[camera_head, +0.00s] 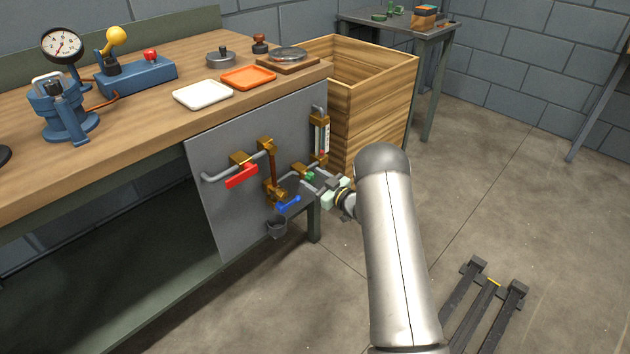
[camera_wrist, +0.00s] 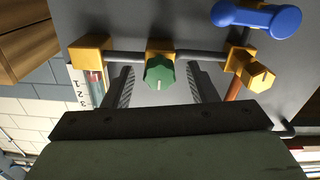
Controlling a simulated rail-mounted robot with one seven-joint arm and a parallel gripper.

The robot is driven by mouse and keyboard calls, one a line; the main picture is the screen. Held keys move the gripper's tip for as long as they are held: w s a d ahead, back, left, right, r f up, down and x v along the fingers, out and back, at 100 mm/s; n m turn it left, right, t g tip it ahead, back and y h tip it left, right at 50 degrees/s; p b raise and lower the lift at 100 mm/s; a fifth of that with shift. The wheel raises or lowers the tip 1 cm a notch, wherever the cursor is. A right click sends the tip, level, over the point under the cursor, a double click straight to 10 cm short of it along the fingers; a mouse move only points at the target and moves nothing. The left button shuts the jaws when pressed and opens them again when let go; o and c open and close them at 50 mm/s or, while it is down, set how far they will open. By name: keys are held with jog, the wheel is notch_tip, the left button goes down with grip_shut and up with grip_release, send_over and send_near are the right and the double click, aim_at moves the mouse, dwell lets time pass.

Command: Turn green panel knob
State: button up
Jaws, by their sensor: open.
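The green panel knob (camera_wrist: 159,73) is a faceted green knob with a pale mark on its face. It sits on a brass fitting (camera_wrist: 160,48) in a grey pipe on the panel. In the wrist view my gripper (camera_wrist: 160,88) is open, with one ridged finger on each side of the knob and a gap to it on both sides. I cannot tell how far the fingertips reach past the knob. In the head view the green knob (camera_head: 309,175) shows small and partly hidden just left of my gripper (camera_head: 318,186), which faces the panel.
A blue handle (camera_wrist: 257,18) is close by on the panel, and also shows in the head view (camera_head: 289,202). A red lever (camera_head: 241,176), brass pipework and a gauge tube (camera_head: 322,135) share the grey panel (camera_head: 225,205). A wooden crate (camera_head: 384,95) stands behind my arm.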

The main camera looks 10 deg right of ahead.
jog(key=c, duration=1)
jog(key=shift+o, duration=0.2)
jog(key=shift+f+n+b, duration=0.1)
jog(key=shift+n+b, duration=0.2)
jog(key=shift+b, duration=0.05)
